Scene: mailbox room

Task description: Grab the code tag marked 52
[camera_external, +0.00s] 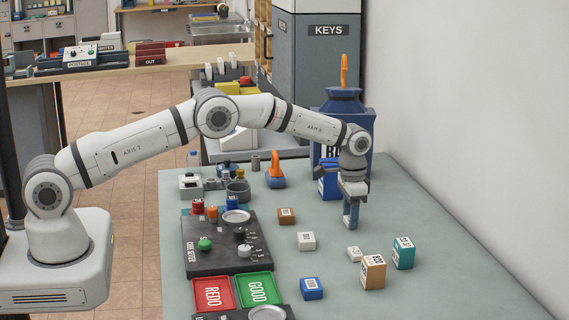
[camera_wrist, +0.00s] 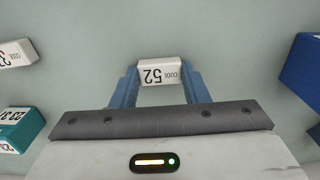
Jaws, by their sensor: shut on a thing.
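The code tag marked 52 (camera_wrist: 160,72) is a small white block with black print. In the wrist view it sits between the two blue fingertips of my gripper (camera_wrist: 160,80), which are shut on it. In the external view my gripper (camera_external: 350,220) points down over the right part of the table; the held tag is not clear there. Whether the tag touches the table I cannot tell. Another white code tag (camera_wrist: 15,53) lies to the left in the wrist view, apart from my gripper; its number is hard to read.
A small white tag (camera_external: 354,253), a tan block (camera_external: 373,272) and a teal block (camera_external: 403,252) stand near my gripper. A white block (camera_external: 306,241) and a blue block (camera_external: 311,288) are left. A control panel (camera_external: 215,260) and trays lie further left. A blue bin (camera_external: 342,110) stands behind.

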